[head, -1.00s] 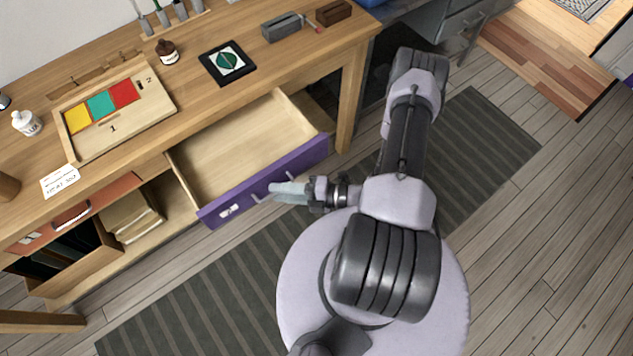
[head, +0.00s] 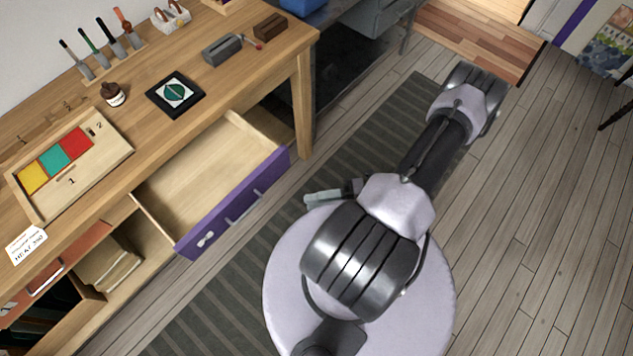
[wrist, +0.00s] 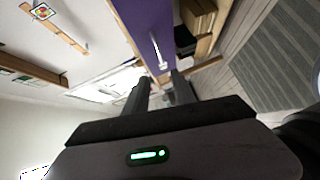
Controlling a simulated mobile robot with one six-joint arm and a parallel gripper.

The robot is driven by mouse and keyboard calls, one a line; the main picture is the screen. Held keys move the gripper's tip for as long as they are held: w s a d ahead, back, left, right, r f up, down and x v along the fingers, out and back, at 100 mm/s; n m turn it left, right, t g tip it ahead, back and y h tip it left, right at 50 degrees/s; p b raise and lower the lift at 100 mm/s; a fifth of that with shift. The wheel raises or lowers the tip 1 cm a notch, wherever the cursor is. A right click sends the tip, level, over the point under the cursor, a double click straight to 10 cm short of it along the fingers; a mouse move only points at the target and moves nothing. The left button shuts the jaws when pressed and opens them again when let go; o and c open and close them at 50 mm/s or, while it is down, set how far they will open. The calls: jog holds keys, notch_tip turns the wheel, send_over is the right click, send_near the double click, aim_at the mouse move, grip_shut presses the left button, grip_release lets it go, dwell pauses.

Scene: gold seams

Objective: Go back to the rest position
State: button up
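My gripper (head: 322,198) is over the striped mat, to the right of the purple drawer, clear of its handle. In the wrist view its two fingers (wrist: 160,92) stand apart with nothing between them. The purple drawer front (head: 235,205) with its metal handle (head: 243,208) also shows ahead of the fingers in the wrist view (wrist: 150,30). The drawer is pulled out and the visible part of its wooden inside (head: 205,170) is empty. My arm is bent above my round base.
The wooden workbench (head: 140,130) carries a tray with coloured squares (head: 105,165), a brown bottle (head: 113,95), a black framed picture (head: 160,105) and a tool rack (head: 115,60). A dark striped mat (head: 385,125) lies beside the bench. Bare floor (head: 540,200) is free on the right.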

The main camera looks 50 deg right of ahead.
jog(key=w+r+n+g+h, duration=0.1)
jog(key=w+r+n+g, duration=0.2)
jog(key=r+n, duration=0.3)
jog(key=w+a+r+n+g+h, duration=0.1)
jog(key=w+r+n+g, duration=0.1)
jog(key=r+n+g, duration=0.35)
jog(key=w+r+n+g+h, duration=0.1)
jog(key=w+r+n+g, duration=0.15)
jog(key=r+n, duration=0.45)
jog(key=s+a+r+n+t+h, duration=0.1)
jog(key=a+r+n+t+h, duration=0.1)
jog(key=a+r+n, duration=0.6)
jog(key=s+a+r+n+t+h+b, duration=0.1)
jog(key=a+r+n, duration=0.7)
jog(key=n, duration=0.8)
notch_tip(320, 180, up, 3)
jog(key=s+t+h, duration=0.1)
jog(key=t+h, duration=0.1)
jog(key=h, duration=0.1)
jog(key=shift+s+t+h, duration=0.15)
jog(key=shift+t+h, duration=0.15)
